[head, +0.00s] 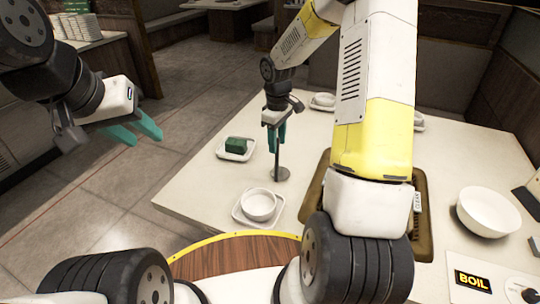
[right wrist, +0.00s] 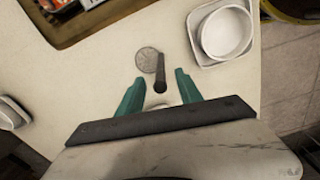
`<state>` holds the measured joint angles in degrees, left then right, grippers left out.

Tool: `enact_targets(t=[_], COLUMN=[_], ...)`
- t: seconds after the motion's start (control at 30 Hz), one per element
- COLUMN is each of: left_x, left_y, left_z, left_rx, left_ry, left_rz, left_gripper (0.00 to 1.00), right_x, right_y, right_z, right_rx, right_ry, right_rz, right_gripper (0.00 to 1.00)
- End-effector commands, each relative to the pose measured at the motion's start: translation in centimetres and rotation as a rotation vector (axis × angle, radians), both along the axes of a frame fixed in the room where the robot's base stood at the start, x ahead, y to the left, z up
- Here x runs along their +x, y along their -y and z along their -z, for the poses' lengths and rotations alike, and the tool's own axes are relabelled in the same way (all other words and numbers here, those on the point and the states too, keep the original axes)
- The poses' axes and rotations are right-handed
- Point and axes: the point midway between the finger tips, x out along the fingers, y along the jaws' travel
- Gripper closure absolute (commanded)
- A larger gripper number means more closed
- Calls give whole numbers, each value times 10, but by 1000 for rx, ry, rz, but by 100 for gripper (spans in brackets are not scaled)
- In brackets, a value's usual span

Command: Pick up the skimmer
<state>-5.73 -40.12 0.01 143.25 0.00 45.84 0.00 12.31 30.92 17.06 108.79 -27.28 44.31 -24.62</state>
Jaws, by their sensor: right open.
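The skimmer (head: 281,174) stands upright on the white table, its round mesh disc down and its dark handle pointing up. In the right wrist view the skimmer (right wrist: 160,72) shows its grey disc and the handle end lying between my finger tips. My right gripper (head: 276,138) is over it, open, with the fingers on either side of the handle; it also shows in the right wrist view (right wrist: 160,84). I see a gap on both sides of the handle. My left gripper (head: 140,132) is open and empty, off the table's left side.
A white bowl on a square dish (head: 240,215) stands near the skimmer; a green block (head: 239,145) sits on another dish. A brown-rimmed tray (head: 424,240) is partly hidden behind my right arm. A large white bowl (head: 488,211) and a BOIL sign (head: 473,280) are at right.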

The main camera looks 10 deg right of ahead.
Motion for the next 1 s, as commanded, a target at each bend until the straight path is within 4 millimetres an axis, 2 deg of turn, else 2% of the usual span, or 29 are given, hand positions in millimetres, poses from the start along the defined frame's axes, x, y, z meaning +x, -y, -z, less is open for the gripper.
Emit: enact_targets(t=[0.2, 0.3, 0.57, 0.8, 1.0], left_x=[0, 0, 0, 0, 0], left_y=[0, 0, 0, 0, 0], left_z=[0, 0, 0, 0, 0], left_rx=[0, 0, 0, 0, 0], left_ry=[0, 0, 0, 0, 0], left_rz=[0, 0, 0, 0, 0], left_gripper=[64, 64, 64, 64, 64], right_x=[-1, 0, 0, 0, 0], right_y=[0, 0, 0, 0, 0], right_z=[34, 43, 46, 45, 45], right_rx=[1, 1, 1, 0, 1], right_ry=[-4, -1, 1, 0, 1], right_rz=[0, 1, 1, 1, 1], right_gripper=[58, 58, 58, 100, 100])
